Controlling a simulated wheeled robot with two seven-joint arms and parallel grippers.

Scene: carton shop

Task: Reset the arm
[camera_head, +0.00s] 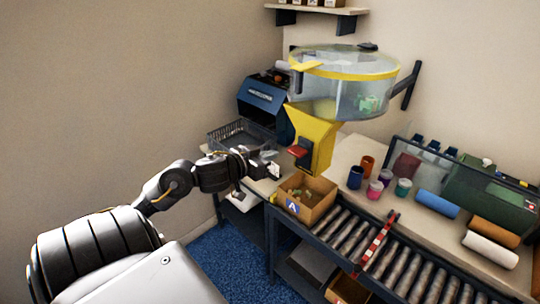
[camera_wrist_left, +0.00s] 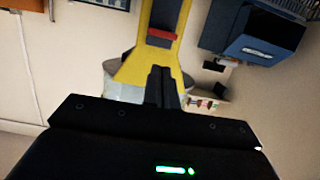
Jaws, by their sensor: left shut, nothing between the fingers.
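My left arm comes in from the left in the head view. Its gripper (camera_head: 272,170) is shut and empty, just left of the yellow chute and above the corner of the bench. In the left wrist view the dark fingers (camera_wrist_left: 162,88) are together, with the yellow chute (camera_wrist_left: 155,60) behind them. The chute (camera_head: 315,135) hangs under a clear round hopper with a yellow rim (camera_head: 345,70) and has a red part at its front. An open carton (camera_head: 322,211) with a blue label and some items inside stands below the chute. My right gripper is not in view.
A roller conveyor (camera_head: 385,257) runs right from the carton, with a red-and-white bar (camera_head: 378,240) across it. A grey basket (camera_head: 240,137) and a blue machine (camera_head: 262,98) are behind my gripper.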

